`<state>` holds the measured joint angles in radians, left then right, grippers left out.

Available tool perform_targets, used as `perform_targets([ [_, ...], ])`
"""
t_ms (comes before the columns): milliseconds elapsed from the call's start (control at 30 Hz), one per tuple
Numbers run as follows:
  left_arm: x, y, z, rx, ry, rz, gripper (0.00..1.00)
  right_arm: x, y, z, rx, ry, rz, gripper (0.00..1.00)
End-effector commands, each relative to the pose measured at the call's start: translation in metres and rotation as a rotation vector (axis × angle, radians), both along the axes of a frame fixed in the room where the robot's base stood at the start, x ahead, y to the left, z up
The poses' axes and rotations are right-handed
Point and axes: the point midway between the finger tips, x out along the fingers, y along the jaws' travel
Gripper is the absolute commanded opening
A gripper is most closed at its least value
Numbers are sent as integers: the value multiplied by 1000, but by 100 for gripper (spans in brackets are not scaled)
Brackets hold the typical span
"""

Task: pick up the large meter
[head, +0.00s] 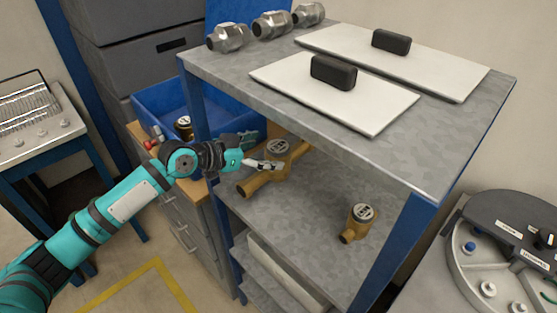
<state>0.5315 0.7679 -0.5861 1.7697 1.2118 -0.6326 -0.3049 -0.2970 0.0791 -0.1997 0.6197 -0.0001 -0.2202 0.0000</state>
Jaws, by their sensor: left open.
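The large meter (272,170) is a brass body with a pipe stub toward the front left and a round dial on top. It lies on the middle shelf (300,222) of a grey metal rack, under the top shelf. My left gripper (262,154) reaches in from the left, with its fingers open at the large meter's upper left side by the dial. I cannot tell whether the fingers touch it. A smaller brass meter (359,221) stands further right on the same shelf. My right gripper is not in view.
The rack's top shelf (450,135) overhangs the meters and carries two white plates with black handles and several metal fittings (228,38). Blue posts stand at its corners. A blue bin (160,97) with another meter (184,127) sits on drawers at left. A round machine (505,250) stands at right.

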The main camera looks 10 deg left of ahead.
Motion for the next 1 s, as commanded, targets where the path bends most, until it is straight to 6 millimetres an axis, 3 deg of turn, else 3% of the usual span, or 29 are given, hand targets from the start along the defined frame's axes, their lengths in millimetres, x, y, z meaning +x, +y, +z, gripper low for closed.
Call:
perform_targets([
  [100, 11, -13, -3, -2, 1, 1, 95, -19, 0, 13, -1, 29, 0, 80],
  [233, 23, -24, -13, -2, 1, 2, 95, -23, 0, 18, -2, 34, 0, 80],
  [600, 30, -30, -20, 1, -2, 1, 94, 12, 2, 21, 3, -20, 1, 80],
  [1000, 30, -30, -20, 1, -1, 1, 41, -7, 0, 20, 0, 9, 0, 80],
])
